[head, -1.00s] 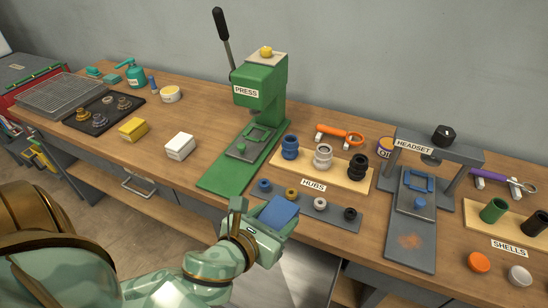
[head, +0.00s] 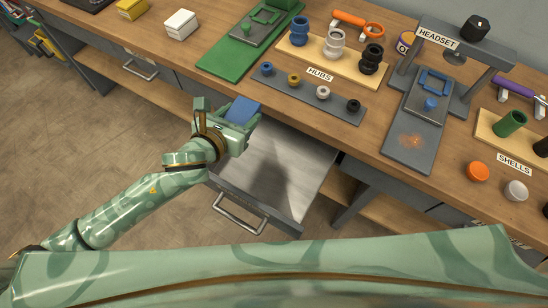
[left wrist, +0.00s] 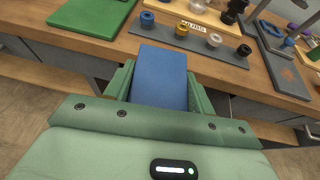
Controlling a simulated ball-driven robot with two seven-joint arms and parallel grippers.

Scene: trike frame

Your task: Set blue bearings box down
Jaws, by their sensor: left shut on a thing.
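The blue bearings box (head: 242,109) is held between the fingers of my left gripper (head: 228,120), just in front of the bench's front edge and above an open drawer. In the left wrist view the blue box (left wrist: 160,76) fills the space between the two green fingers of my left gripper (left wrist: 158,90). The gripper hides its near end. A yellow box (head: 131,8) and a white box (head: 181,24) stand on the bench top (head: 165,60) at the upper left. My right gripper is not in view.
The open drawer (head: 280,172) below the bench looks empty where visible. The green press base (head: 238,50), a grey strip (head: 312,94) with small rings, the hubs board (head: 330,57) and the headset stand (head: 420,100) occupy the bench. Bare wood lies left of the press base.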

